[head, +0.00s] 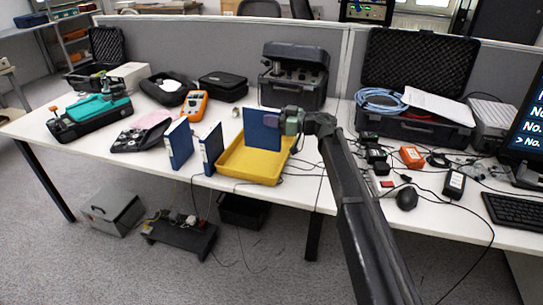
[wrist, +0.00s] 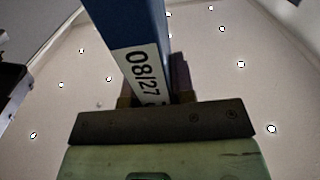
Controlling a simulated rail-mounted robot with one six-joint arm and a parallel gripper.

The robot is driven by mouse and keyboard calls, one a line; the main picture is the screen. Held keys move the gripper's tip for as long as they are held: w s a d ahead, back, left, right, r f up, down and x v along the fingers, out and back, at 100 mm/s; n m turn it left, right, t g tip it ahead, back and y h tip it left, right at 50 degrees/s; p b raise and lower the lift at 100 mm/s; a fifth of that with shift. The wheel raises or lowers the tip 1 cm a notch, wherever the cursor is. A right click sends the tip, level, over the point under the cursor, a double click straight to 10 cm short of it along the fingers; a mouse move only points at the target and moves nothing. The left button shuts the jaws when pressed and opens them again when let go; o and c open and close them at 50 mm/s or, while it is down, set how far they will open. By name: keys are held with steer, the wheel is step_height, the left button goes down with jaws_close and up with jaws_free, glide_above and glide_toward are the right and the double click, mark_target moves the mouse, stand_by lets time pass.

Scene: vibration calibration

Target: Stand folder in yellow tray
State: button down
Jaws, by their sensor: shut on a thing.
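My gripper (head: 283,121) is shut on a blue folder (head: 260,131) at its right edge. The folder is upright over the yellow tray (head: 246,176), and its lower edge shows against the tray's inside. I cannot tell whether it touches the tray floor. In the wrist view, the folder's blue spine (wrist: 127,25) with a white label reading "08/27" rises from between the fingers, which are partly hidden. Two more blue folders stand upright on the table left of the tray: one farther left (head: 179,144) and one close beside the tray (head: 211,149).
An orange meter (head: 195,104) and a black case (head: 222,86) lie behind the standing folders. An open black instrument case (head: 295,77) stands behind the tray. Cables and small devices (head: 411,156) crowd the table to the right. A grey partition (head: 220,42) runs along the back.

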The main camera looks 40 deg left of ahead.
mark_target(272, 150)
step_height(272, 150, down, 7)
steer(key=b, duration=0.5)
steer(key=shift+r, duration=0.25)
steer(key=shift+f, duration=0.2)
steer(key=c, duration=1)
jaws_free()
steer(key=shift+o, duration=0.2)
steer(key=shift+r+p, duration=0.25)
steer(key=shift+p, duration=0.05)
steer(key=v, duration=1.2)
